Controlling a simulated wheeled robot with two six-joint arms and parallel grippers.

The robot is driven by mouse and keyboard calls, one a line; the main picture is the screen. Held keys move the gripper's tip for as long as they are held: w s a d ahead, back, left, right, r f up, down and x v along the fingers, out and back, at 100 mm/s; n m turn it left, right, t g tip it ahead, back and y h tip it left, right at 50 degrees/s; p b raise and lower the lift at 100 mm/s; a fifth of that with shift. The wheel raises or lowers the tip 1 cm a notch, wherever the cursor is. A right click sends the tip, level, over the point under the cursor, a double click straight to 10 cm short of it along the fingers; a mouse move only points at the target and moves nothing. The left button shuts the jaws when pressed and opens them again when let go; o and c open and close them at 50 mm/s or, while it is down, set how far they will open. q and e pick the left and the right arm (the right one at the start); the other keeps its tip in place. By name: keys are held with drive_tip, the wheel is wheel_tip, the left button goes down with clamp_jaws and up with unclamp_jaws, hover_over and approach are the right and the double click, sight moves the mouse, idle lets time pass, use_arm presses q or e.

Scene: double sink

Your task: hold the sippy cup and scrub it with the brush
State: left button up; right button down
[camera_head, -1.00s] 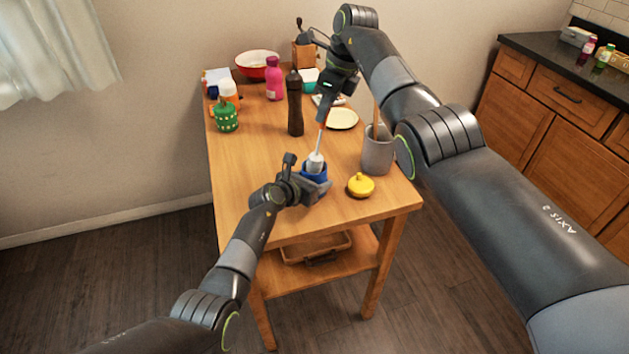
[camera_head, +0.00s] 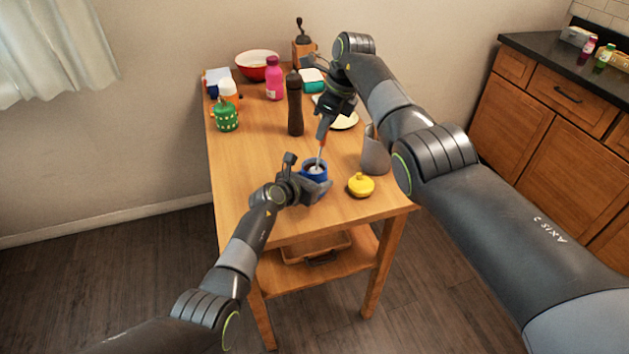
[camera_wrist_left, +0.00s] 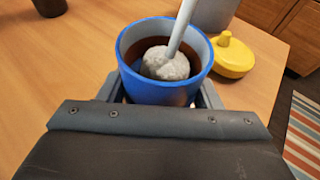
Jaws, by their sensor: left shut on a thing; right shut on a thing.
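The blue sippy cup (camera_head: 308,177) stands upright and open near the front of the wooden table. My left gripper (camera_head: 309,184) is shut around its body; the cup also shows in the left wrist view (camera_wrist_left: 163,88). The brush (camera_head: 319,157) has a pale handle with an orange part at the top. My right gripper (camera_head: 323,136) is shut on that upper end, above the cup. In the left wrist view the brush's whitish round head (camera_wrist_left: 166,64) sits inside the cup's mouth, over a brown interior. The yellow lid (camera_head: 361,186) lies on the table right of the cup.
A grey holder (camera_head: 375,157) stands right of the cup, partly behind my right arm. A dark pepper mill (camera_head: 295,105) stands behind the cup, with a plate (camera_head: 345,121) to its right. A green container (camera_head: 226,117) is at the left. The table's left front is clear.

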drive_tip(key=shift+r, duration=0.1)
drive_tip(key=shift+r, duration=2.45)
drive_tip(key=shift+f, duration=0.1)
drive_tip(key=shift+f, duration=2.45)
drive_tip(key=shift+s, duration=0.1)
drive_tip(key=shift+s+a+f, duration=0.25)
drive_tip(key=shift+a, duration=0.05)
drive_tip(key=shift+s, duration=0.1)
